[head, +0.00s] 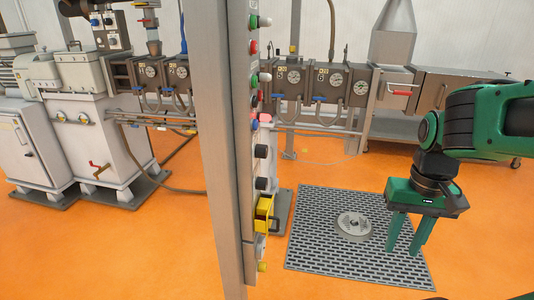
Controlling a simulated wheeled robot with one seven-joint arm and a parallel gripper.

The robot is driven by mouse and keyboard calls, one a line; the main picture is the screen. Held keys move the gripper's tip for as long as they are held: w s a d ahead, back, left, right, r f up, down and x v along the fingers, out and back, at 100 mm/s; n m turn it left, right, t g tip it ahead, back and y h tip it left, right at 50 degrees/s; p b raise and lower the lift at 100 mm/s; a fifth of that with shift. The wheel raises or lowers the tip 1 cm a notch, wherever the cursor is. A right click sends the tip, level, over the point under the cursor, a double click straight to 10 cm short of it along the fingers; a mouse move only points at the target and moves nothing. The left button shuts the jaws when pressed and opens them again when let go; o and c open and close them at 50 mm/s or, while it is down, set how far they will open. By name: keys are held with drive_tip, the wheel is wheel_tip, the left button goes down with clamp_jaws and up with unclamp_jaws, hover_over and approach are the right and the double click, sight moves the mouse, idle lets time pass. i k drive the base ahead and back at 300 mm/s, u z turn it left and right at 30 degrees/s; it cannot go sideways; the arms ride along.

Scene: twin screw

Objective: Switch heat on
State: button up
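A narrow upright control panel (252,125), seen nearly edge-on, stands near the middle of the head view. Its right face carries a column of buttons and knobs: a green button (264,78), a red button (253,47), black knobs (261,151) and a yellow-framed part (263,213) low down. No labels can be read, so I cannot tell which control is for heat or how any is set. My green gripper (406,243) hangs to the right of the panel, pointing down, apart from it. Its two fingers are spread, with nothing between them.
A grey post (219,150) stands left of the panel. A slotted floor mat (330,262) with a round grey disc (354,225) lies below my gripper. A machine with gauges (314,83) runs along the back. Orange floor (345,175) is open between panel and gripper.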

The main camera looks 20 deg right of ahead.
sight(261, 151)
drive_tip(key=u, duration=1.65)
drive_tip(key=k, duration=1.2)
drive_tip(key=z, duration=1.95)
drive_tip(key=i, duration=1)
drive_tip(key=u, duration=0.05)
